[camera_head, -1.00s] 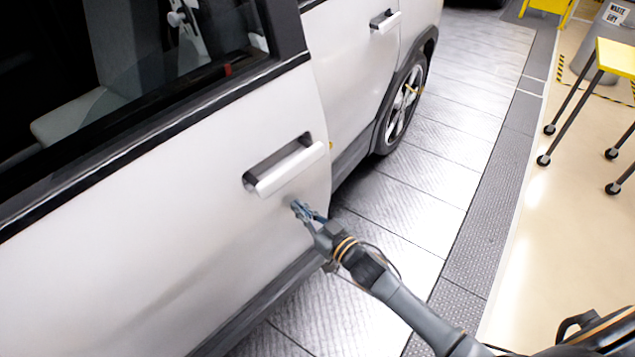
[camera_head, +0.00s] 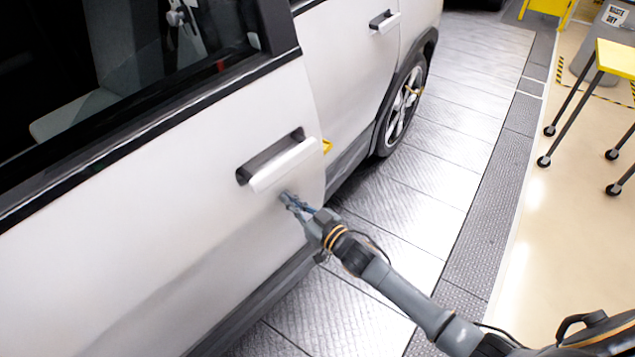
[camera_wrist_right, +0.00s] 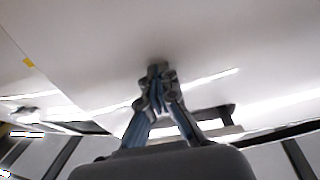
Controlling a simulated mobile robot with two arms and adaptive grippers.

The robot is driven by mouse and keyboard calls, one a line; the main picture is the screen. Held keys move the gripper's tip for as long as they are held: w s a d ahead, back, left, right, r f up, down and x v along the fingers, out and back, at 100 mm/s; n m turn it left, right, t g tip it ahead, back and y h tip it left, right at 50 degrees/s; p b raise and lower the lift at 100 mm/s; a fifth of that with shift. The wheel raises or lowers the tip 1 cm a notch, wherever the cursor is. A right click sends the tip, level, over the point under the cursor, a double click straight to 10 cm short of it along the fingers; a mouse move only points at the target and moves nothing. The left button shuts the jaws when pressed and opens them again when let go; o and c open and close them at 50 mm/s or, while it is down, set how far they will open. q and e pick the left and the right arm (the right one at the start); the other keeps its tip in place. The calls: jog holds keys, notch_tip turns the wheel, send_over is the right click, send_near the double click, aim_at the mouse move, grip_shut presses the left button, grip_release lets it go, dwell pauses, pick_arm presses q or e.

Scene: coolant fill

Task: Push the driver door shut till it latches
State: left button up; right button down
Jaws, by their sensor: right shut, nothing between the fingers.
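The white driver door (camera_head: 150,220) fills the left of the head view. Its handle (camera_head: 284,164) is a white bar over a dark recess near the door's rear edge. The door's rear edge stands out from the body behind it, with a yellow part (camera_head: 326,146) showing in the gap. My right gripper (camera_head: 286,197) is shut and empty, its fingertips at the door panel just below the handle. In the right wrist view the closed fingers (camera_wrist_right: 157,72) meet the white panel, apparently touching it. My left gripper is not in view.
The rear door (camera_head: 350,70) and rear wheel (camera_head: 403,108) are behind the driver door. Grey floor plates (camera_head: 440,150) beside the car are clear. A yellow-topped wheeled stand (camera_head: 615,57) and a grey waste bin (camera_head: 607,35) stand at the far right.

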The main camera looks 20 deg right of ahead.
aim_at(275, 189)
jog(key=shift+w+a, duration=0.25)
jog(key=shift+w, duration=0.3)
jog(key=shift+n+g+y, duration=0.3)
jog(key=shift+n+y, duration=0.1)
jog(key=shift+y, duration=0.1)
jog(key=shift+b+x, duration=1.1)
jog(key=shift+x, duration=1.25)
jog(key=shift+n+y, duration=0.3)
jog(key=shift+y, duration=0.1)
jog(key=shift+b+x, duration=1.25)
jog(key=shift+x, duration=1.05)
jog(key=shift+f, duration=0.1)
jog(key=shift+w, duration=0.15)
